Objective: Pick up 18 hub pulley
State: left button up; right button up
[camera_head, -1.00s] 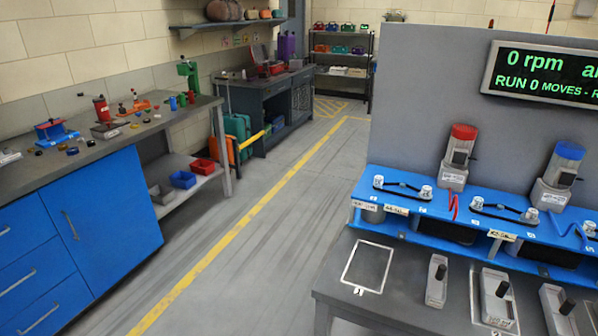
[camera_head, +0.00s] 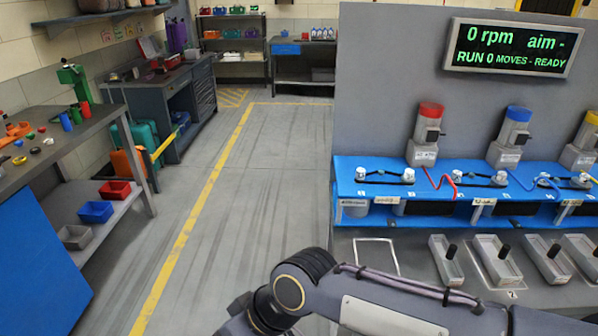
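A blue rig shelf (camera_head: 347,187) at the right carries small white hub-like pieces, such as one at its left end (camera_head: 362,174) and one beside it (camera_head: 409,174), with dark belts between them. Their number labels are too small to read, so I cannot tell which piece is number 18. Small round parts (camera_head: 48,141) also lie on the left workbench (camera_head: 65,148), too small to identify. One of my dark arms crosses the bottom of the view from the lower right. Neither gripper is in view.
Red-topped (camera_head: 431,110) and blue-topped (camera_head: 518,114) motor units stand behind the shelf. Lever boxes (camera_head: 446,260) line the grey table in front, beside an empty white outline (camera_head: 375,254). A screen (camera_head: 509,48) reads 0 rpm, READY. Open floor (camera_head: 270,180) lies between bench and rig.

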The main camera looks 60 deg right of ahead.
aim_at(360, 173)
jog(key=i+j+z, duration=0.2)
jog(key=i, duration=0.25)
jog(key=i+j+z, duration=0.25)
jog(key=i, duration=0.25)
jog(key=i+l+z, duration=0.15)
jog(key=z, duration=0.25)
jog(key=i+z, duration=1)
jog(key=z, duration=0.2)
